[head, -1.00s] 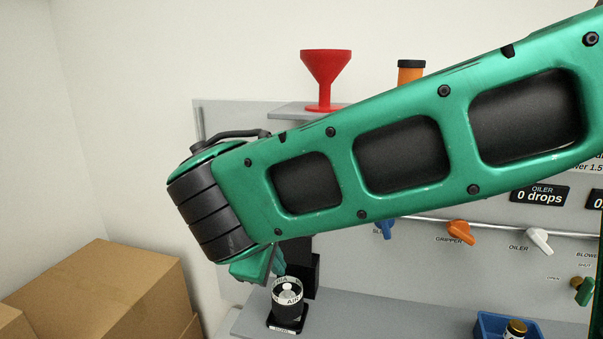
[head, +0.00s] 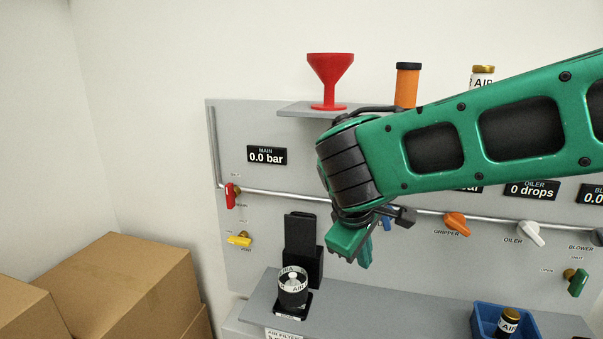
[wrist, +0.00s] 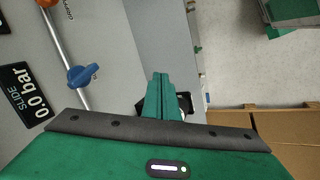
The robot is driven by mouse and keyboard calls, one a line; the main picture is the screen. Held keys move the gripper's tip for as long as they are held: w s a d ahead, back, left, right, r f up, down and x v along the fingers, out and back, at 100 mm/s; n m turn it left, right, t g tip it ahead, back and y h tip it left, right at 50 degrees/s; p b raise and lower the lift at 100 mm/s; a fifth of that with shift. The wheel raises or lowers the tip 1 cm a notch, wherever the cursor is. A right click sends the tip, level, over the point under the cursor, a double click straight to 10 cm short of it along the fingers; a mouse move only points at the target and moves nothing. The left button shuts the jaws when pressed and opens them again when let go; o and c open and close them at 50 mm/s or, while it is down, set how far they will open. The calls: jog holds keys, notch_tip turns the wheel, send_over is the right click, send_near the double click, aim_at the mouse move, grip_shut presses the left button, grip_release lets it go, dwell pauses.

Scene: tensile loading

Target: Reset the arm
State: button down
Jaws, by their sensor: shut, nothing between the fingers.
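My green arm (head: 515,130) reaches in from the right in the head view, in front of the grey panel. My gripper (head: 364,262) hangs at its end, pointing down, above the shelf and to the right of the black-and-white air filter. In the wrist view my gripper's green fingers (wrist: 158,97) are together with nothing between them. The air filter (head: 292,289) stands on a black base on the shelf. In the wrist view a dark and white item shows partly behind the fingers.
The panel (head: 270,220) carries a red valve (head: 231,196), a yellow valve (head: 239,239), an orange valve (head: 457,224) and a white valve (head: 530,233). A red funnel (head: 330,75) and orange bottle (head: 407,85) stand above. A blue bin (head: 486,318) sits on the lower shelf. Cardboard boxes (head: 125,285) stand left.

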jog(key=s+d+f+m+g, duration=0.1)
jog(key=s+d+m, duration=0.3)
jog(key=d, duration=0.6)
jog(key=s+d+f+m+g, duration=0.15)
jog(key=s+d+m, duration=0.25)
jog(key=d, duration=0.7)
jog(key=s+d+f+m+g+y, duration=0.1)
jog(key=s+d+m, duration=0.2)
jog(key=s, duration=0.5)
jog(key=s+d+f+m+g+y, duration=0.1)
jog(key=s+d+m, duration=0.3)
jog(key=s, duration=0.4)
jog(key=shift+f+m+y, duration=0.5)
jog(key=shift+m+y, duration=0.1)
